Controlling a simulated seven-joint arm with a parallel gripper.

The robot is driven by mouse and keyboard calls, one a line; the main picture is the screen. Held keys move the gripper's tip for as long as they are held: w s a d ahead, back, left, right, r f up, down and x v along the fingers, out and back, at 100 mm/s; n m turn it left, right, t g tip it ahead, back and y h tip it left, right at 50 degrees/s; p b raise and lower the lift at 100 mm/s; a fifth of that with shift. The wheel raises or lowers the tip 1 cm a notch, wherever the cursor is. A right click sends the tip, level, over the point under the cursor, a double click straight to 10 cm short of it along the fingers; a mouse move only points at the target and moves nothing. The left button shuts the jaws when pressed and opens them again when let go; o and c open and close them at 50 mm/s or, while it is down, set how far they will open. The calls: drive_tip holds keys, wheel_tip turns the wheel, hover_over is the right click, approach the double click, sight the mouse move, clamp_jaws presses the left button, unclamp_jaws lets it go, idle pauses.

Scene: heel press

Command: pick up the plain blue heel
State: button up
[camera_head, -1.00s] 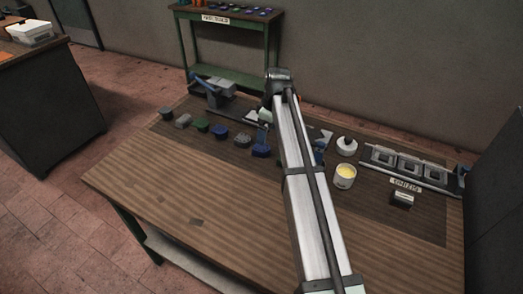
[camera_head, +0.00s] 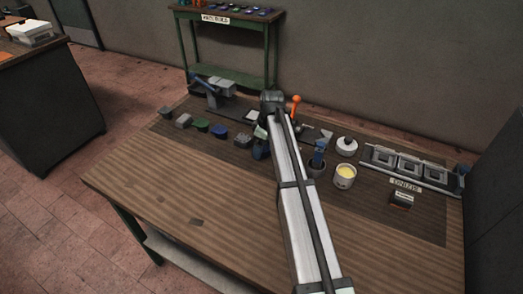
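Small heels stand in a slanting row on the dark mat on the bench. At this size I cannot tell which is plain. My arm crosses the bench, and my gripper (camera_head: 260,144) hangs low behind it at the right end of the row. The gripper is mostly hidden. Its fingers, any contact and the heel seen there earlier cannot be made out clearly.
Left in the row are a green heel (camera_head: 201,125) and a grey one (camera_head: 184,120). A press (camera_head: 217,92) stands behind. Right of my arm are a dark cup with a blue-handled tool (camera_head: 319,152), a yellow-filled pot (camera_head: 345,177) and a metal rack (camera_head: 404,164).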

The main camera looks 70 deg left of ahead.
sight(264, 147)
drive_tip(key=shift+c, duration=0.4)
drive_tip(key=c, duration=1.3)
drive_tip(key=shift+r, duration=0.15)
drive_tip(key=shift+r, duration=0.3)
wheel_tip(264, 147, up, 8)
drive_tip(key=r, duration=0.1)
drive_tip(key=shift+m, duration=0.3)
drive_tip(key=shift+w+a+r, duration=0.15)
drive_tip(key=shift+w+a, duration=0.15)
drive_tip(key=shift+w, duration=3.35)
drive_tip(key=shift+w+a+r, duration=0.15)
drive_tip(key=shift+w+a, duration=0.1)
drive_tip(key=shift+w, duration=3.35)
drive_tip(key=shift+w+a+r, duration=0.15)
drive_tip(key=shift+w+a, duration=0.15)
drive_tip(key=shift+w, duration=3.35)
